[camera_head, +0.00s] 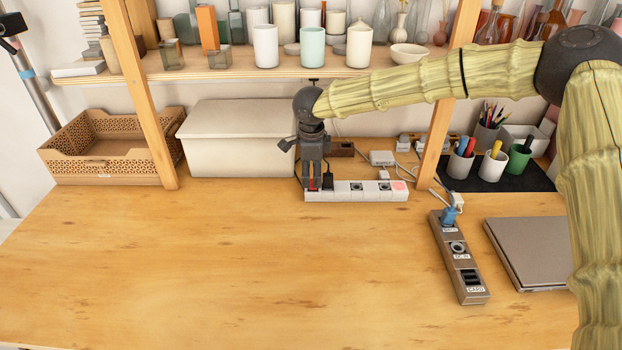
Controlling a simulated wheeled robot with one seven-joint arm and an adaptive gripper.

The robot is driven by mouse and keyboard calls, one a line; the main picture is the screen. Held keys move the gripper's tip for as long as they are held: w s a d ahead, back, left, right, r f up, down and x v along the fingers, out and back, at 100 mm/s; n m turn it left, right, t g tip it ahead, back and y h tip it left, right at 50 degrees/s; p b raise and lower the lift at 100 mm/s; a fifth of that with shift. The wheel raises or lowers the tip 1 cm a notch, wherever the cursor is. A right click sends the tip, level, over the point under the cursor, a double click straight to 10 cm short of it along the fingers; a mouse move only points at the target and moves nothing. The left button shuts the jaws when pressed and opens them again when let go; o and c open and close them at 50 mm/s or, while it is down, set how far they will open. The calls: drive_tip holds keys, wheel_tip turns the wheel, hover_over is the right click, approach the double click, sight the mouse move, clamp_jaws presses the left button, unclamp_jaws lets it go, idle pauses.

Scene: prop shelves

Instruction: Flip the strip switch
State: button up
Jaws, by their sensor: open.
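A white power strip (356,196) lies along the back of the wooden table, below the shelf. A black plug stands in a socket near its left end, and a pale red patch (399,186) shows at its right end. A small red part (313,184) shows at the strip's left end, partly hidden by the fingers; I cannot tell if it is the switch. My gripper (313,184) points down over that left end with its fingers apart. I cannot tell whether the fingertips touch the strip.
A brown socket block (462,262) with a blue plug and a grey laptop-like slab (530,250) lie at right. A white box (235,140) and a brown crate (75,150) stand at back left. Shelf posts rise at both sides. The front table (220,270) is clear.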

sight(311, 183)
drive_tip(key=shift+w+f, duration=0.15)
drive_tip(key=shift+f, duration=0.7)
drive_tip(key=shift+w+f, duration=0.15)
drive_tip(key=shift+f, duration=0.7)
drive_tip(key=c, duration=1)
